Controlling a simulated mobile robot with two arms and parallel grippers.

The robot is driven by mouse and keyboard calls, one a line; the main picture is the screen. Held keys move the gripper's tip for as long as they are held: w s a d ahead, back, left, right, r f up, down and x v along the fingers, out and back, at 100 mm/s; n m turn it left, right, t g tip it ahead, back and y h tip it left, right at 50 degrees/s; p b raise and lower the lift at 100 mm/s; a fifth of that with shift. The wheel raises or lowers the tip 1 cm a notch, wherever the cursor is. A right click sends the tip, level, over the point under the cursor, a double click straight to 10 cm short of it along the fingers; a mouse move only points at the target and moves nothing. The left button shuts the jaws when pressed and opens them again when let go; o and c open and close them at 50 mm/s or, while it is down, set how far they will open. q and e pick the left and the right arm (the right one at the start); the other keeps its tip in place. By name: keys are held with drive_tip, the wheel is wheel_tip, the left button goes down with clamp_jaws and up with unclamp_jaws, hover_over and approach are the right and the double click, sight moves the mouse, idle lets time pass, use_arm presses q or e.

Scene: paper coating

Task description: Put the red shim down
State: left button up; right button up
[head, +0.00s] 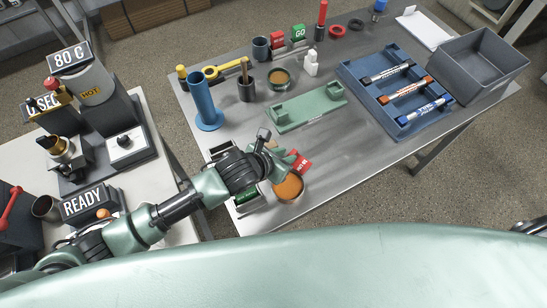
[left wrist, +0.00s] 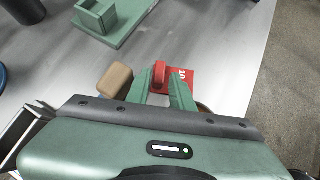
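My left gripper (head: 284,155) is over the near part of the metal table. In the left wrist view its green fingers (left wrist: 160,88) stand on either side of the upright tab of the red shim (left wrist: 159,74), shut on it. The shim's flat red part with white lettering shows to the right of the fingers, and in the head view the red shim (head: 301,163) shows beside the gripper. The shim's lower edge is hidden, so I cannot tell whether it touches the table. My right gripper is not in view.
A round orange-brown dish (head: 289,187) is just below the shim. A green fixture (head: 307,108) lies beyond the gripper. A blue tray (head: 358,84) with several labelled tubes and a grey bin (head: 478,62) are at right. Bare metal lies between dish and blue tray.

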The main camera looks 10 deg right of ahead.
use_arm(q)
drive_tip(key=v, duration=0.8)
drive_tip(key=shift+s+a+r+b, duration=0.2)
drive_tip(key=shift+a+r+b, duration=0.05)
drive_tip(key=shift+b, duration=0.15)
